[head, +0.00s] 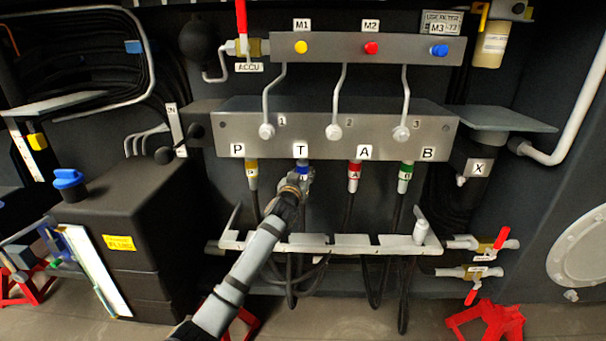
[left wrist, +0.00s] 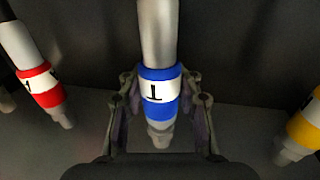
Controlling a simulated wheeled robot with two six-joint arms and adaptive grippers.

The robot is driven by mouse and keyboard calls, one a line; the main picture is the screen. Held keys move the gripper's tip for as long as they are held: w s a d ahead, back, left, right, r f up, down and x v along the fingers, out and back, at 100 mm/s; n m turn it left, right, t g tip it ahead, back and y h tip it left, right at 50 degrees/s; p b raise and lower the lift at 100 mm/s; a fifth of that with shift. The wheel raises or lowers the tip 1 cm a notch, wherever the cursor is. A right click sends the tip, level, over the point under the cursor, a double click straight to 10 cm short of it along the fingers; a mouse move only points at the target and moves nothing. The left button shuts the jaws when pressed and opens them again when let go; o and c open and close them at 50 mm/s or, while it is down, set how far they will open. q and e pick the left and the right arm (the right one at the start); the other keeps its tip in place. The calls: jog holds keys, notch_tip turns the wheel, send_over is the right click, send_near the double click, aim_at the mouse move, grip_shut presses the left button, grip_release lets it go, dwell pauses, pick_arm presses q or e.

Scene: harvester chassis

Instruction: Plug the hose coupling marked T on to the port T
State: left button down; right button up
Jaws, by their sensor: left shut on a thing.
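The hose coupling T, with blue bands and a white label, shows in the head view (head: 303,169) just below the grey valve block, under the T label (head: 300,150). In the left wrist view the coupling (left wrist: 159,90) appears upside down between the fingers, with grey metal at both ends. My left gripper (head: 297,186) comes up from below and is shut on it; the gripper also shows in the left wrist view (left wrist: 160,103). Port T itself is hidden in the head view, so I cannot tell whether the coupling is seated. My right gripper is not in view.
The yellow P coupling (head: 252,173) is close on the left, the red A coupling (head: 355,175) and green B coupling (head: 405,176) on the right. A grey notched rack (head: 340,243) runs below. Hoses hang behind it. Three levers (head: 334,132) stand on the block's front.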

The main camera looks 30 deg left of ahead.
pick_arm(q)
jog(key=shift+r+p, duration=0.7)
jog(key=shift+r, duration=0.25)
jog(key=shift+w+f, duration=0.1)
jog(key=shift+w, duration=0.05)
jog(key=c, duration=1.3)
grip_release()
jog(key=o, duration=0.5)
jog(key=shift+s, duration=0.25)
jog(key=shift+w, duration=0.1)
jog(key=shift+f, duration=0.1)
jog(key=v, duration=1.2)
